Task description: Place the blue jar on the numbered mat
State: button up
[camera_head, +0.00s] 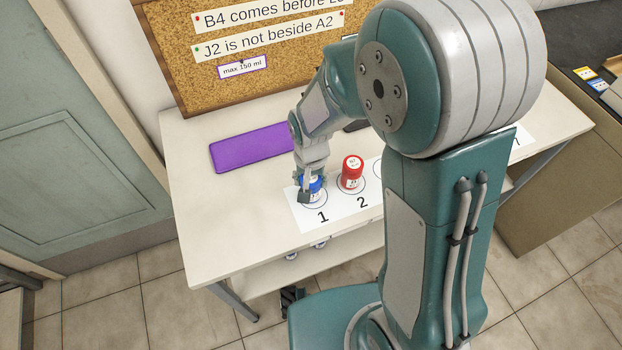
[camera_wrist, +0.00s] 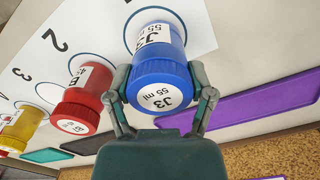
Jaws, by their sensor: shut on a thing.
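The blue jar (camera_wrist: 157,60) is labelled J3, 55 ml. It stands over the circle marked 1 on the white numbered mat (camera_head: 307,222). In the head view the blue jar (camera_head: 314,184) is partly hidden by my gripper (camera_head: 311,192). In the wrist view my gripper (camera_wrist: 164,98) is shut on the jar, one finger on each side. The jar looks upright; I cannot tell whether its base touches the mat. The mat also shows in the wrist view (camera_wrist: 85,22).
A red jar (camera_head: 351,172) stands on circle 2, close beside. A yellow jar (camera_wrist: 20,127) stands farther along the row. A purple mat (camera_head: 250,147) lies behind on the table (camera_head: 200,195). A corkboard (camera_head: 165,45) with pinned notes stands at the back.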

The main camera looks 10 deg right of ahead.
jog(key=shift+d+f, duration=0.15)
jog(key=shift+d, duration=0.25)
jog(key=o, duration=1.1)
jog(key=shift+a, duration=0.1)
jog(key=shift+a, duration=0.2)
notch_tip(320, 180, up, 12)
jog(key=shift+d+r, duration=0.1)
jog(key=s+d+r+n+t, duration=0.2)
jog(key=s+d+r+t, duration=0.3)
jog(key=s+d+r, duration=0.5)
jog(key=s+r, duration=0.2)
jog(key=s, duration=0.1)
jog(key=shift+d+t, duration=0.3)
jog(key=shift+d, duration=0.1)
jog(key=shift+w, duration=0.1)
